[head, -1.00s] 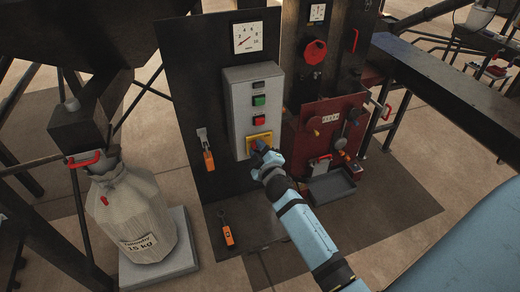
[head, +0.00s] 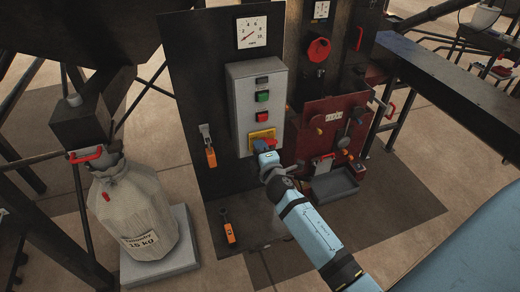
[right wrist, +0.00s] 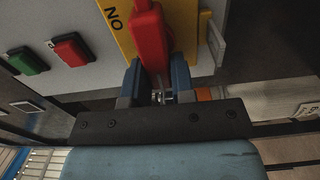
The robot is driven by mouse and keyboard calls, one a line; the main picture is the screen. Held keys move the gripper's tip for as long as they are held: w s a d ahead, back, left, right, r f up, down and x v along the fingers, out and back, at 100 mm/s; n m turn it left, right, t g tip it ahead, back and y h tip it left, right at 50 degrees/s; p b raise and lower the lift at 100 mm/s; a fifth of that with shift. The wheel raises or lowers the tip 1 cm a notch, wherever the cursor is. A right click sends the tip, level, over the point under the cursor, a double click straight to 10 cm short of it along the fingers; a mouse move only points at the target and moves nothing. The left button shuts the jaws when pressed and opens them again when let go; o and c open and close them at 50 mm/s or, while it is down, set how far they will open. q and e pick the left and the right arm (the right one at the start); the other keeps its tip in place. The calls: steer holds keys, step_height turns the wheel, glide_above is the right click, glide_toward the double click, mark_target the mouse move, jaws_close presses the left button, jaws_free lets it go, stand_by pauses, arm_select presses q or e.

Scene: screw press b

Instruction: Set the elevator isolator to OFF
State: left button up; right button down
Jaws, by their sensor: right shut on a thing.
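The elevator isolator is a red handle on a yellow plate (head: 262,134), low on the grey control box (head: 247,95). My right gripper (head: 264,147) is at the plate and covers most of the handle in the head view. In the right wrist view the red handle (right wrist: 150,35) runs down between the two blue fingers of the gripper (right wrist: 157,82), which is shut on it. The yellow plate (right wrist: 120,25) shows the letters ON upside down beside the handle. Any OFF mark is hidden. My left gripper is not in view.
Green (head: 262,97) and red (head: 262,116) buttons sit above the isolator. Orange padlocks (head: 210,156) hang left of the box and lie below it (head: 230,232). A red panel with levers (head: 328,115) and a grey tray (head: 335,186) stand close on the right.

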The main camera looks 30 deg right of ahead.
steer(key=shift+w+d+r, duration=0.1)
steer(key=shift+r, duration=0.1)
stand_by(0.3)
steer(key=c, duration=1)
jaws_free()
steer(key=shift+o, duration=0.2)
steer(key=shift+f, duration=0.25)
steer(key=b+v, duration=0.2)
steer(key=v, duration=1.1)
steer(key=shift+s+b, duration=0.35)
steer(key=shift+r, duration=0.1)
steer(key=s+a+f+m+g+y+p, duration=0.6)
steer(key=s+a+f+m, duration=0.5)
steer(key=s, duration=0.3)
steer(key=shift+s+a+f+m+g+y, duration=0.3)
steer(key=shift+a+f+m+y, duration=0.1)
steer(key=shift+a+m+y, duration=0.2)
